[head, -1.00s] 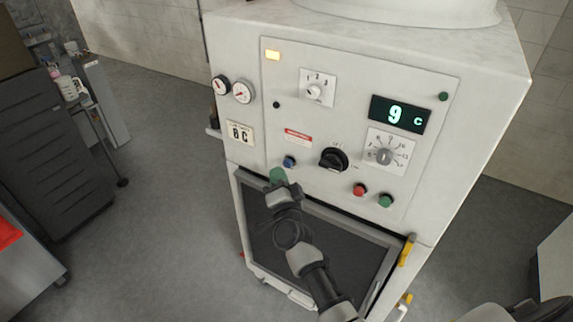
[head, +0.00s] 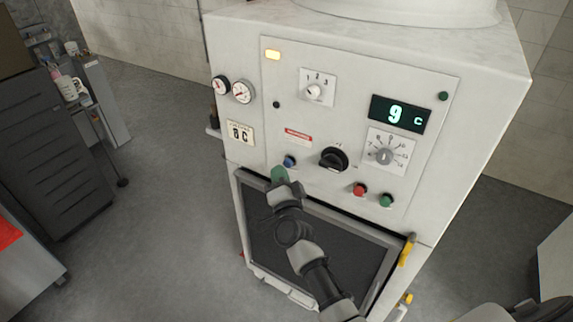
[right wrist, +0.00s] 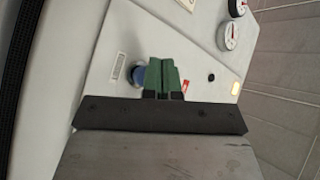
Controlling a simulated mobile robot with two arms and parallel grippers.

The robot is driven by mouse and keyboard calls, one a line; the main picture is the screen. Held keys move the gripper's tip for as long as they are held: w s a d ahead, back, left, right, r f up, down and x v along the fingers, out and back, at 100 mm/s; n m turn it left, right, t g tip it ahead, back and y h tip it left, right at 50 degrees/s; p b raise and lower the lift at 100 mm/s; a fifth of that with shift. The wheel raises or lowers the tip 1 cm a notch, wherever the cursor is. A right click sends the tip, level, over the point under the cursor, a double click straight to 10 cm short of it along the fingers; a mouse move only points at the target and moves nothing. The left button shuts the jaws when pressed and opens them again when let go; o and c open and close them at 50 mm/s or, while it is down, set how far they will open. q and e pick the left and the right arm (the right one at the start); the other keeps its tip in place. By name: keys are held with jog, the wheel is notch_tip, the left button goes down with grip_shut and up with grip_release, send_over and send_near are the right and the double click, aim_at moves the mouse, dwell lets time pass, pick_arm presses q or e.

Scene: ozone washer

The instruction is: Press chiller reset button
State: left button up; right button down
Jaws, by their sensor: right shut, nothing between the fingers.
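The chiller (head: 225,60) is a tall white cabinet with a control panel on its front. A blue button (head: 289,161) sits low on the panel's left side; it also shows in the right wrist view (right wrist: 137,75). My right gripper (head: 279,173) has green fingertips and is shut and empty, just below and left of the blue button. In the right wrist view its fingers (right wrist: 163,76) partly overlap the button's edge; I cannot tell if they touch it. A red button (head: 360,189) and a green button (head: 386,200) sit lower right. My left gripper is not in view.
The panel also has a black rotary knob (head: 333,159), a display reading 9 C (head: 400,114), a lit yellow lamp (head: 272,55) and two gauges (head: 231,89). A dark grille (head: 345,240) is below. A grey drawer cabinet (head: 50,150) stands left, with open floor between.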

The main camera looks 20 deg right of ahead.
jog(key=shift+w+d, duration=0.35)
jog(key=shift+d, duration=0.15)
dwell(0.8)
jog(key=shift+a, duration=0.1)
jog(key=shift+s+a, duration=0.55)
jog(key=shift+a, duration=0.05)
jog(key=shift+s+a+p, duration=0.5)
jog(key=shift+s+a, duration=0.3)
jog(key=shift+a, duration=0.2)
jog(key=shift+s+a+p, duration=0.45)
jog(key=shift+s+a, duration=0.3)
jog(key=shift+a, duration=0.25)
